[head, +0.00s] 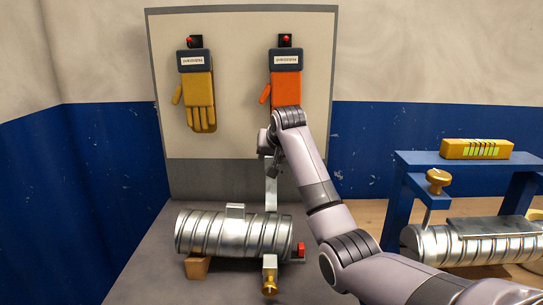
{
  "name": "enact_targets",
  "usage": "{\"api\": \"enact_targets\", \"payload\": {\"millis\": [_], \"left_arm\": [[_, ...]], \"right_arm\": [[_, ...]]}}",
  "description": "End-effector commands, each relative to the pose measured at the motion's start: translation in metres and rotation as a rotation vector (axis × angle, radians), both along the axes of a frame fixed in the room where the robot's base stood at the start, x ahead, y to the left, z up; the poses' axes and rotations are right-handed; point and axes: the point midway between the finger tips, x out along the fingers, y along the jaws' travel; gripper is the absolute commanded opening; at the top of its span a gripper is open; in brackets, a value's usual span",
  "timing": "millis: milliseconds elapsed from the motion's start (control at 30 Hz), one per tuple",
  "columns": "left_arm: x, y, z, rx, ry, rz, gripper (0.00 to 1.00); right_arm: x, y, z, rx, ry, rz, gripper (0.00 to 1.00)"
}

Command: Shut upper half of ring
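A ribbed silver spiral duct (225,233) lies on the grey bench at the lower centre. Near its right end, a flat metal band (271,190), which looks like the ring's upper half, stands up behind the duct, raised off its top. A metal block with a brass knob (269,284) is at the front of the duct, below the band. My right arm comes in from the lower right. Its gripper (270,162) is at the band's top end, pointing down; contact and finger opening are too small to tell. My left gripper is out of view.
A yellow glove (197,95) and an orange glove (286,85) hang on the back panel. A wooden wedge (198,267) is under the duct. A red piece (301,249) sits by its right end. A blue frame (400,190) with another duct (430,245) stands at right.

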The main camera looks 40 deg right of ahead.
Motion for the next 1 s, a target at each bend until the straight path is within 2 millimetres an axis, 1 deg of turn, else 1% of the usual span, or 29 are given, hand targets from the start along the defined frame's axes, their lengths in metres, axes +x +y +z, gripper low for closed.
{"api": "enact_targets", "payload": {"millis": [33, 67, 100, 133, 167, 567, 767, 1000], "left_arm": [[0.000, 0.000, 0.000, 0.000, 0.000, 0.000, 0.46], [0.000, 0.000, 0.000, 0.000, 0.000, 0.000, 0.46], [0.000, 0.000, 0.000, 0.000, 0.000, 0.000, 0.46], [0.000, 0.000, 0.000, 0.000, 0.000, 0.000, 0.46], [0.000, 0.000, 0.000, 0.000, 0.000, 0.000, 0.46], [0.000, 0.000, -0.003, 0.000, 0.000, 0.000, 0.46], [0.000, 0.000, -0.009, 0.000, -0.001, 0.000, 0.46], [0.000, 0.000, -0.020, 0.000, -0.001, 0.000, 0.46]], "right_arm": [[0.000, 0.000, 0.000, 0.000, 0.000, 0.000, 0.39], [0.000, 0.000, 0.000, 0.000, 0.000, 0.000, 0.29], [0.000, 0.000, 0.000, 0.000, 0.000, 0.000, 0.16], [0.000, 0.000, 0.000, 0.000, 0.000, 0.000, 0.06], [0.000, 0.000, 0.000, 0.000, 0.000, 0.000, 0.00], [-0.004, 0.004, 0.003, -0.024, -0.029, 0.001, 0.00], [-0.013, 0.011, 0.008, -0.079, -0.095, 0.001, 0.00], [-0.030, 0.026, 0.015, -0.173, -0.207, 0.001, 0.00]]}}
